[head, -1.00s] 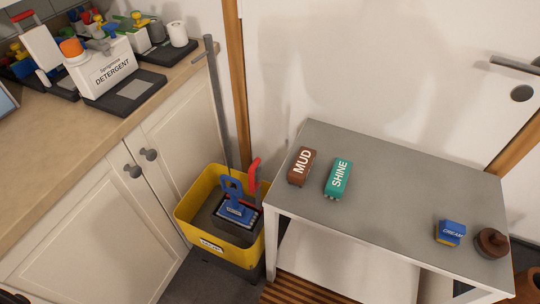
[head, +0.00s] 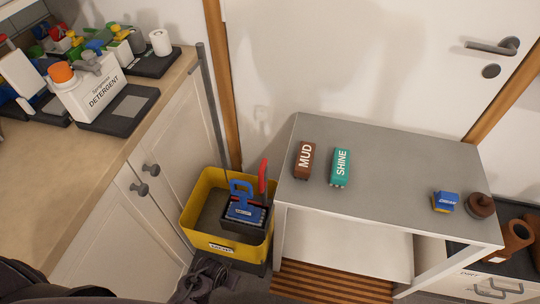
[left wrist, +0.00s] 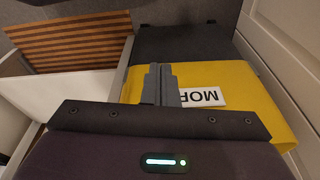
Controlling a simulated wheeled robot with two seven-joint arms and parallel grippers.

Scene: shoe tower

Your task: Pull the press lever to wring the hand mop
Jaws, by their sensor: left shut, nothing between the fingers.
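A yellow mop bucket (head: 198,236) stands on the floor between the cabinet and the bench. A blue hand mop (head: 240,192) sits upright in the dark press (head: 257,228) at the bucket's right side. The red press lever (head: 262,176) stands nearly upright behind the mop. My left gripper (head: 208,268) is low in front of the bucket in the head view. In the left wrist view its fingers (left wrist: 161,84) are together and empty, before the yellow bucket wall (left wrist: 215,75) and its partly hidden label. Lever and mop are out of the wrist view. My right gripper is not seen.
The white cabinet (head: 160,225) is close left of the bucket, the grey-topped bench (head: 400,165) close right. A grey upright pole (head: 213,100) stands behind the bucket. A striped mat (head: 330,285) lies under the bench.

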